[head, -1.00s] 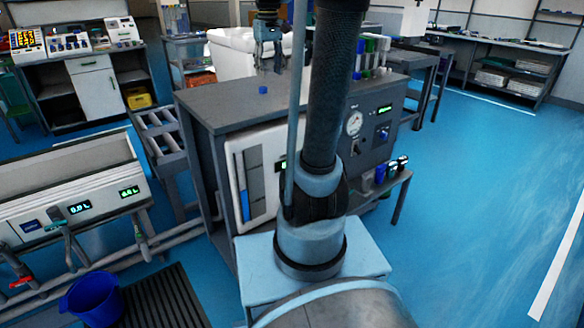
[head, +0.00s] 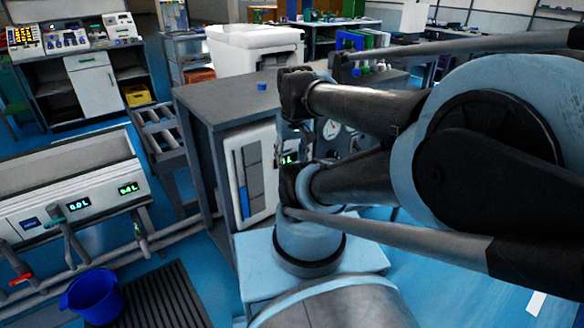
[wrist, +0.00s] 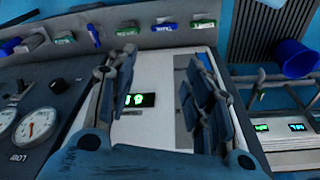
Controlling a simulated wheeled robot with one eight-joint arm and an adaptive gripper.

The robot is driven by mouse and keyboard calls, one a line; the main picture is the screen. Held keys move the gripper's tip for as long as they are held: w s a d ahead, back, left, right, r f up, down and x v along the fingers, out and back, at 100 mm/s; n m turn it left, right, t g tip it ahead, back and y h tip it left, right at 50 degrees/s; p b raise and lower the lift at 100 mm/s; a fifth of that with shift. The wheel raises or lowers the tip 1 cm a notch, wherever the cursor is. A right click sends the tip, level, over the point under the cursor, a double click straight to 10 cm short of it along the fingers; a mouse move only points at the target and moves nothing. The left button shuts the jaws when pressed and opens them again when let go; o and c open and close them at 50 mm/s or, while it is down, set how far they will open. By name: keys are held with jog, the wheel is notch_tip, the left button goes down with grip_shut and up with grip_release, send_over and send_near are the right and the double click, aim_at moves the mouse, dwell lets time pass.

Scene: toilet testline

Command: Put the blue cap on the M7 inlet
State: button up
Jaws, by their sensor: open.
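The small blue cap (head: 262,86) lies on the grey cabinet top in the head view, with nothing holding it. My gripper (wrist: 163,58) is open in the wrist view, its two fingers spread before a white panel with a green-lit display (wrist: 139,99). Nothing shows between the fingers. A grey ledge (wrist: 220,38) with several blue and green parts runs across the wrist view. I cannot tell which part is the M7 inlet.
The grey cabinet (head: 206,100) has dial gauges on its front; one gauge (wrist: 36,126) shows in the wrist view. A white machine (head: 255,48) stands behind it. A blue bucket (head: 92,296) is on the floor at lower left, below a sink bench (head: 75,195).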

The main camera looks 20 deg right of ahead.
jog(key=shift+o, duration=0.5)
jog(key=shift+s+f, duration=0.75)
jog(key=shift+f, duration=0.35)
jog(key=w+r+m+g+y, duration=0.1)
jog(key=w+r+m, duration=1.6)
jog(key=w+r, duration=1)
jog(key=w+r+m, duration=0.4)
jog(key=w+m, duration=0.2)
jog(key=w, duration=0.5)
send_over(262, 84)
jog(key=d, duration=0.1)
jog(key=shift+g+y, duration=0.3)
notch_tip(262, 84, down, 11)
jog(key=shift+s+f, duration=0.1)
jog(key=shift+w+a+f, duration=0.1)
jog(key=shift+a+f, duration=0.05)
jog(key=shift+f, duration=0.7)
jog(key=shift+w+a+f, duration=0.1)
jog(key=shift+f, duration=0.75)
jog(key=shift+w+a+f, duration=0.1)
jog(key=shift+a+f, duration=0.05)
jog(key=shift+f, duration=0.7)
jog(key=shift+c, duration=0.2)
jog(key=c, duration=0.8)
